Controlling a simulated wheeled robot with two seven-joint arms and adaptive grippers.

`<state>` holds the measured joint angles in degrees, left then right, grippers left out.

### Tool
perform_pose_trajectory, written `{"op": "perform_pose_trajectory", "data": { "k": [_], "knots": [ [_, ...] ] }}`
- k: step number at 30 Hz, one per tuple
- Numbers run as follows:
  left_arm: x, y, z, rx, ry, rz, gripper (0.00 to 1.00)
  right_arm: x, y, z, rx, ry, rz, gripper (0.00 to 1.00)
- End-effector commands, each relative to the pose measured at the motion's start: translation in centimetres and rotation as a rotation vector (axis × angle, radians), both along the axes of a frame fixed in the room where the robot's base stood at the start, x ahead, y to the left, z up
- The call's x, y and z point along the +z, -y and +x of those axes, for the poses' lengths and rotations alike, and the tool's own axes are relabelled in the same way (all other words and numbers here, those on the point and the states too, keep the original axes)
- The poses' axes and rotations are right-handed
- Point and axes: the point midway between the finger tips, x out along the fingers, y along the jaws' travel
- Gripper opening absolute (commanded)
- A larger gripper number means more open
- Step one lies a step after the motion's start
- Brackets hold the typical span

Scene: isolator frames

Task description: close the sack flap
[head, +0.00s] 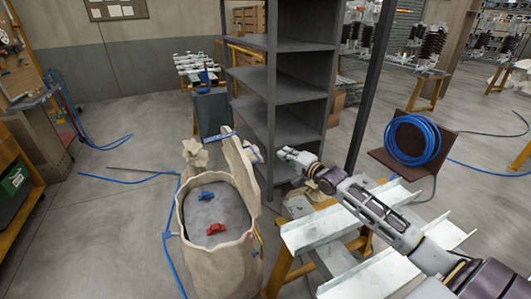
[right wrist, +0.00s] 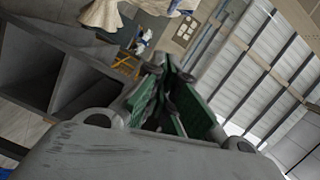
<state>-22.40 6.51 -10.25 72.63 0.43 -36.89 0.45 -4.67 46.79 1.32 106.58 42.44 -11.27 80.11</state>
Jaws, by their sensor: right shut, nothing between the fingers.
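A beige sack (head: 253,262) stands on the floor with its mouth open. Its flap (head: 240,165) stands upright at the far right side of the rim. Inside the sack lie a blue item (head: 207,195) and a red item (head: 215,229) on a grey surface. My right gripper (head: 284,152) is just right of the flap, apart from it as far as I can tell. In the right wrist view its green-padded fingers (right wrist: 167,92) are together with nothing between them. Beige cloth (right wrist: 102,14), perhaps the flap, shows at the top there. My left gripper is not in view.
A grey shelf unit (head: 283,78) stands behind the flap. A bench with metal channels (head: 325,228) is right of the sack, under my right arm. A blue hose (head: 172,262) lies on the floor to the left. The floor (head: 110,215) at left is mostly clear.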

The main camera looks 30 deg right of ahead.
Motion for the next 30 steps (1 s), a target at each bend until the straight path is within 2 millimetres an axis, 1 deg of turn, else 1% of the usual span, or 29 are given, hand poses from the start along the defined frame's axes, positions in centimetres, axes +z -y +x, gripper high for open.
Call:
{"op": "perform_pose_trajectory", "data": {
  "k": [7, 19, 30],
  "knots": [
    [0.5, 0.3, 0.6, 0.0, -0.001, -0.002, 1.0, -0.1, -0.2, 1.4, -0.001, 0.001, 0.0, 0.0],
    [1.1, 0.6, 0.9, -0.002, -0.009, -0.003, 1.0, -0.3, -0.6, 3.5, 0.0, 0.001, 0.001, 0.0],
    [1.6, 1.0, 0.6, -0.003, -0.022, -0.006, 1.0, -0.4, -1.0, 5.5, 0.0, 0.001, 0.001, 0.0]
  ]
}}
